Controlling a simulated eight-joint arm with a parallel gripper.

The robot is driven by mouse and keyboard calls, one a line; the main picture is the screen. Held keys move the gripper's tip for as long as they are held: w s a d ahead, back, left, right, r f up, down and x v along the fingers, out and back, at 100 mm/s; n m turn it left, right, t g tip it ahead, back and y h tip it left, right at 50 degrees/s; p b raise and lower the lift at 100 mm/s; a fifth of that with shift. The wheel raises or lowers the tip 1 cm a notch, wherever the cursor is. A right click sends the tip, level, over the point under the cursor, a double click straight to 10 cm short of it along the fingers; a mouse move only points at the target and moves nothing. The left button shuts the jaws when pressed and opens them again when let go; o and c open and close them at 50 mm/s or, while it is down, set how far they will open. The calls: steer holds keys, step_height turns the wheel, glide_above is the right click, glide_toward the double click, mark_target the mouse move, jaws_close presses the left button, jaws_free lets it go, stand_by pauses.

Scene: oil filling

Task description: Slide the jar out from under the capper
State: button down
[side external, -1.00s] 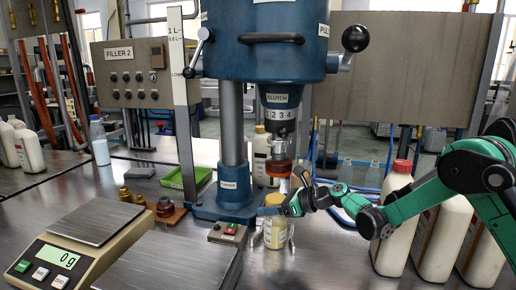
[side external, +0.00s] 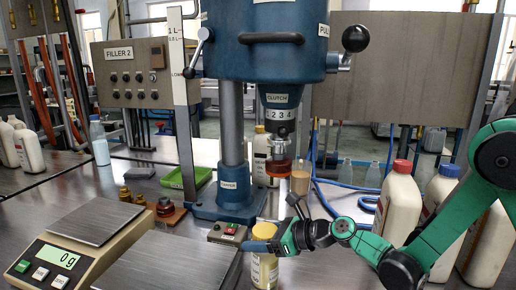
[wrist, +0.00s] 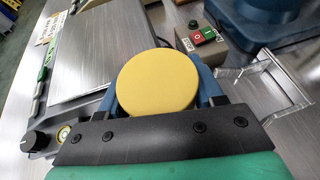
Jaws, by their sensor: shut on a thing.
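The jar (side external: 264,268) is pale with a yellow lid and a label, and stands upright on the steel bench. In the wrist view its yellow lid (wrist: 158,84) fills the space between the blue fingers. My gripper (side external: 262,246) is shut on the jar just below the lid, with one finger on each side. The capper (side external: 277,150) has a red-orange chuck hanging from the blue head marked "CLUTCH". The jar is in front of the capper and clear of the space under its chuck. The jar's far side is hidden.
A control box (side external: 227,233) with red and green buttons sits close behind the jar. A scale (side external: 85,235) reading 0 g and a steel plate (side external: 165,262) lie to the left. White bottles (side external: 397,205) stand on the right, behind my arm. A blue hose lies behind.

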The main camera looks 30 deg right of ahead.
steer(key=shift+s+a, duration=1.05)
steer(key=shift+s, duration=0.05)
steer(key=shift+c, duration=0.2)
jaws_free()
steer(key=shift+d, duration=0.1)
steer(key=v, duration=0.5)
steer(key=shift+s+r, duration=0.1)
steer(key=shift+s, duration=0.1)
steer(key=shift+d, duration=0.1)
